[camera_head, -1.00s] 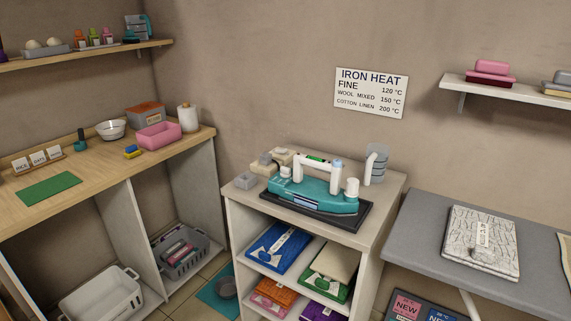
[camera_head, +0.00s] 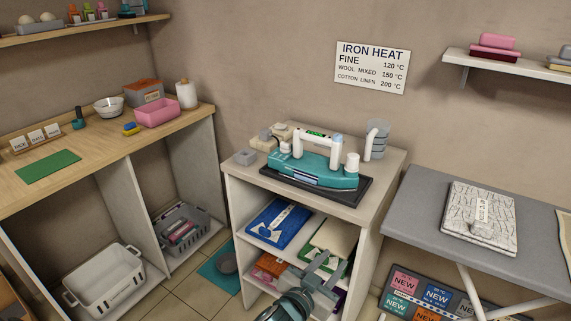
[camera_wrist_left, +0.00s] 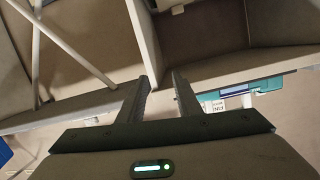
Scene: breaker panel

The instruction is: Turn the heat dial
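The teal iron (camera_head: 315,172) with a white handle lies on a dark tray (camera_head: 365,187) on top of the shelf unit. A white round knob (camera_head: 352,162) stands at its right end; I cannot tell for sure that this is the heat dial. My left gripper (camera_head: 325,268) is low in front of the shelf unit, below the iron and apart from it. In the left wrist view its two fingers (camera_wrist_left: 161,80) are spread with nothing between them. A teal part with a display (camera_wrist_left: 250,88) shows at the right there. My right gripper is not in view.
A wall sign (camera_head: 371,68) lists iron heat: fine 120, wool mixed 150, cotton linen 200 °C. A grey table (camera_head: 420,225) stands at the right. Folded cloths fill the shelves below.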

